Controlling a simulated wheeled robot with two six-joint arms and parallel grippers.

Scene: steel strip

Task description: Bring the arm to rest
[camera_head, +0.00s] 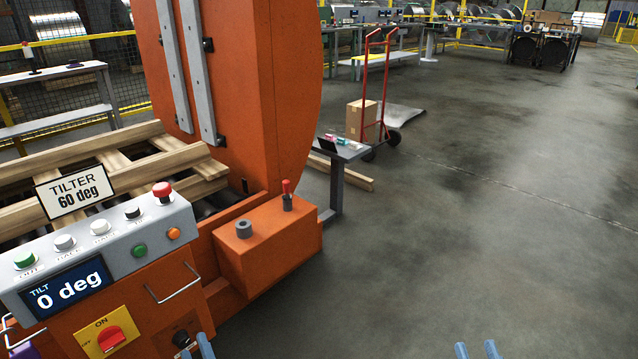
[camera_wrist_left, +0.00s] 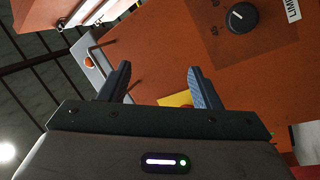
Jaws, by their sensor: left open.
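My left gripper (camera_head: 196,348) shows at the bottom of the head view, in front of the orange tilter's (camera_head: 225,330) lower front. In the left wrist view its two dark fingers (camera_wrist_left: 159,85) are spread apart with nothing held between them. Behind them are the orange panel and part of a yellow plate (camera_wrist_left: 176,99). A black knob (camera_wrist_left: 241,18) beside a partly visible white label lies beyond the right finger. My right gripper (camera_head: 477,350) shows only as two blue fingertips at the bottom edge, apart and empty over bare floor.
The tilter's control panel (camera_head: 120,240) reads "0 deg" and carries several buttons. A yellow plate with a red switch (camera_head: 110,338) is below. An orange box with a joystick (camera_head: 287,195) stands right of it. A red hand truck (camera_head: 372,100) is farther back. Floor at right is clear.

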